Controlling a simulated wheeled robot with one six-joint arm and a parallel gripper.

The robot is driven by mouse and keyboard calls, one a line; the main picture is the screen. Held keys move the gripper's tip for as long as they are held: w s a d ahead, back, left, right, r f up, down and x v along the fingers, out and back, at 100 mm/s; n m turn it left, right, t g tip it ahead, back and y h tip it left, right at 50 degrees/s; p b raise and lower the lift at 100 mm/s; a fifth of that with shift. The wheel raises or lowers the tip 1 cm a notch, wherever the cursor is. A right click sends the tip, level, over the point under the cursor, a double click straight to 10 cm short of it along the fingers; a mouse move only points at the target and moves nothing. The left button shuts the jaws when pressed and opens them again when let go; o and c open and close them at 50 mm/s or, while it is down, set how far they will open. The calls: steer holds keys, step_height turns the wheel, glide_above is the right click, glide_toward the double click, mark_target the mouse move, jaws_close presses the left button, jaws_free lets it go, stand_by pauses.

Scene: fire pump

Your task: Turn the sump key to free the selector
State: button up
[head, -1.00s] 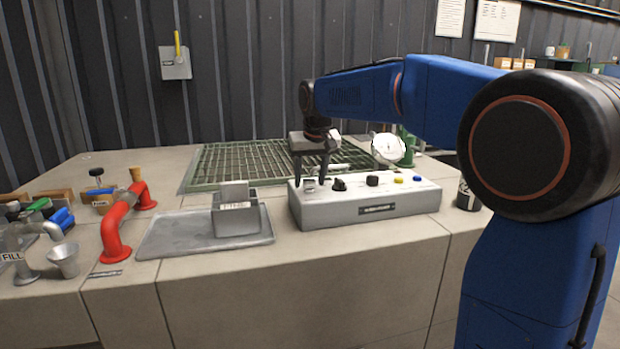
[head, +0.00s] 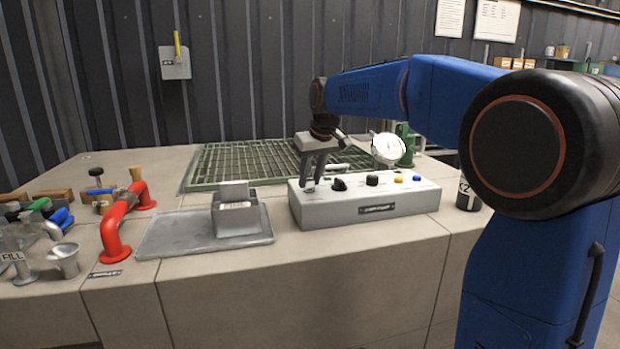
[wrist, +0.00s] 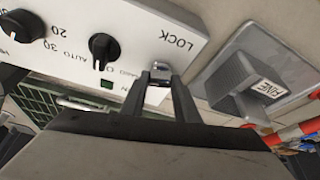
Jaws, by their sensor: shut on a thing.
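A grey control box (head: 370,207) stands on the bench, with the sump key at the left end of its top. My gripper (head: 309,187) points down there, its fingers closed around the key, which they mostly hide in the head view. In the wrist view the silver key (wrist: 157,93) shows between the fingertips of my gripper (wrist: 158,85), beside the printed word LOCK. The black selector knob (wrist: 102,48) sits next to it by the word AUTO; it also shows in the head view (head: 339,184).
A second black knob (head: 372,180), a yellow button (head: 398,179) and a blue button are farther right on the box. A metal tray (head: 165,235) with a grey block-like holder (head: 236,215) lies to the left. A white gauge (head: 388,149) stands behind, beside the green grating (head: 215,165).

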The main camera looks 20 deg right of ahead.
steer(key=n, duration=0.2)
steer(key=n+y, duration=0.1)
steer(key=shift+w+d+n, duration=0.1)
steer(key=shift+d+n, duration=0.1)
steer(key=shift+n, duration=0.2)
steer(key=n+g+y, duration=0.1)
steer(key=n, duration=0.2)
steer(key=shift+w+n, duration=0.1)
steer(key=shift+n, duration=0.2)
steer(key=n, duration=0.1)
steer(key=n+g+y, duration=0.1)
steer(key=n, duration=0.1)
steer(key=shift+w+d+n+g, duration=0.1)
steer(key=shift+n+g, duration=0.2)
steer(key=shift+w+n+g, duration=0.1)
steer(key=shift+n+g, duration=0.7)
steer(key=shift+n, duration=1.1)
steer(key=o, duration=1)
steer(key=shift+o, duration=0.2)
steer(key=shift+r, duration=0.1)
